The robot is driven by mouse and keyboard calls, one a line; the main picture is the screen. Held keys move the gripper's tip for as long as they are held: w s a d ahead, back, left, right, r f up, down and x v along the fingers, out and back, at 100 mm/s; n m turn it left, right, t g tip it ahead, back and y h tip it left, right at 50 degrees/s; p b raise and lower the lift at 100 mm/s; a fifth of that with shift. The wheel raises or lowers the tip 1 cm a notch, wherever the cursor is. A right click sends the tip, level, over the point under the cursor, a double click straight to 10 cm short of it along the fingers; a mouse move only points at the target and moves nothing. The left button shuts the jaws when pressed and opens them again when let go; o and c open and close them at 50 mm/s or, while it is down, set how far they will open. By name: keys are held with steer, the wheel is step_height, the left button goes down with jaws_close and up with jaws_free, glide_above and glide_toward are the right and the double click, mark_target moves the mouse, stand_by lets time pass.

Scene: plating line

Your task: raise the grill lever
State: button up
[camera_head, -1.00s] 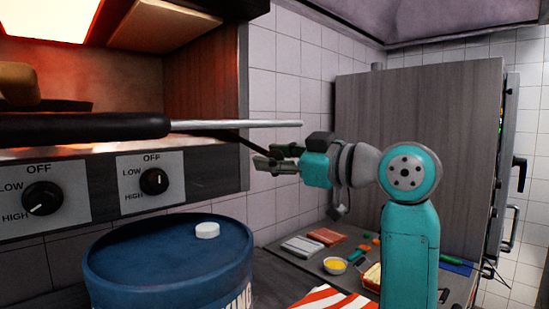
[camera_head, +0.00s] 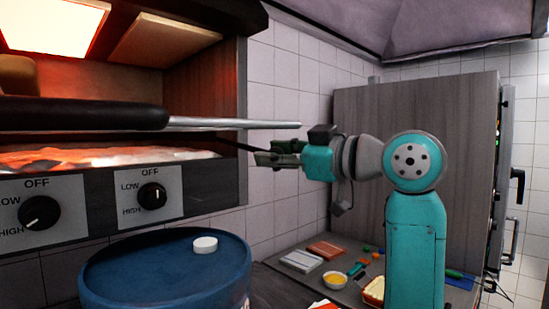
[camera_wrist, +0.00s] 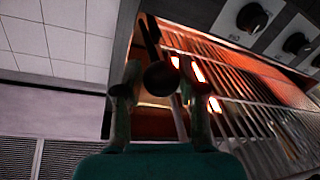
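The grill lever is a thin dark rod (camera_head: 236,147) that sticks out to the right from the grill front in the head view. Its far end is at my gripper (camera_head: 262,156). In the wrist view, the lever's round black knob (camera_wrist: 161,77) sits between the two fingers of my gripper (camera_wrist: 160,82). The fingers are close on either side of the knob and seem shut on it, though exact contact is hard to see. The grill (camera_head: 215,187) glows red inside, and its bars show in the wrist view.
A long black handle with a metal rod (camera_head: 235,124) crosses in front of the grill, above the lever. Control knobs (camera_head: 152,196) are below the opening. A blue drum (camera_head: 165,270) with a white lid-like disc (camera_head: 205,244) stands in front. A counter with food and a bowl (camera_head: 334,280) lies at lower right.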

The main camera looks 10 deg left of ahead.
steer(key=shift+o, duration=0.6)
steer(key=shift+f, duration=0.1)
steer(key=v, duration=1.2)
